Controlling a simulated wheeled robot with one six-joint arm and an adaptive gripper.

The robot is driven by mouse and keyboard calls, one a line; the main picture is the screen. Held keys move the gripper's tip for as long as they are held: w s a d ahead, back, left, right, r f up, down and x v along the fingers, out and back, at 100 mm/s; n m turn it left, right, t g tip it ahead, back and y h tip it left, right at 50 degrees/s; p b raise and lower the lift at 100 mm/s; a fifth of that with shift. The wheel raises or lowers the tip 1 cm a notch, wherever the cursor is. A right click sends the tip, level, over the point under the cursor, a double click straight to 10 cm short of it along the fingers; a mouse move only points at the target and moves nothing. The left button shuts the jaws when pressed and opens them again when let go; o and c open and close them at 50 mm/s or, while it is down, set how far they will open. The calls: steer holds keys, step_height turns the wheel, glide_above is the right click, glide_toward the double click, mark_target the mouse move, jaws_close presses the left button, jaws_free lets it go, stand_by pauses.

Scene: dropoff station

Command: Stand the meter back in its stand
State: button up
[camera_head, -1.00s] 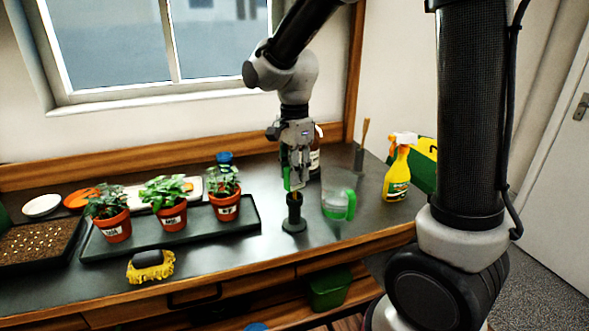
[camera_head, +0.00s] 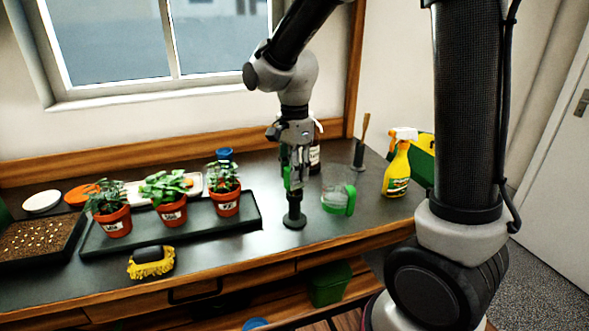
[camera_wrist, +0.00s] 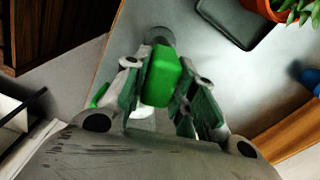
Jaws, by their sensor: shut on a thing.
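The green meter (camera_wrist: 162,78) is clamped between the two finger pads of my gripper (camera_head: 293,183), as the wrist view shows. In the head view only a green strip of the meter (camera_head: 288,178) shows between the fingers. The dark stand (camera_head: 294,221) is directly below, with its round base on the bench; its base also shows beyond the meter in the wrist view (camera_wrist: 158,35). The meter's lower end and the stand's top are hidden by the fingers, so I cannot tell how far the meter is inside.
A clear jug with a green handle (camera_head: 339,199) is close on the right, and a brown bottle (camera_head: 315,155) is behind. A yellow spray bottle (camera_head: 398,165) stands farther right. A dark tray (camera_head: 190,241) with potted plants lies left. Bare bench surrounds the stand's front.

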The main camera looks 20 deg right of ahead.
steer(key=shift+f, duration=0.5)
stand_by(0.3)
steer(key=o, duration=1.1)
steer(key=shift+r, duration=0.1)
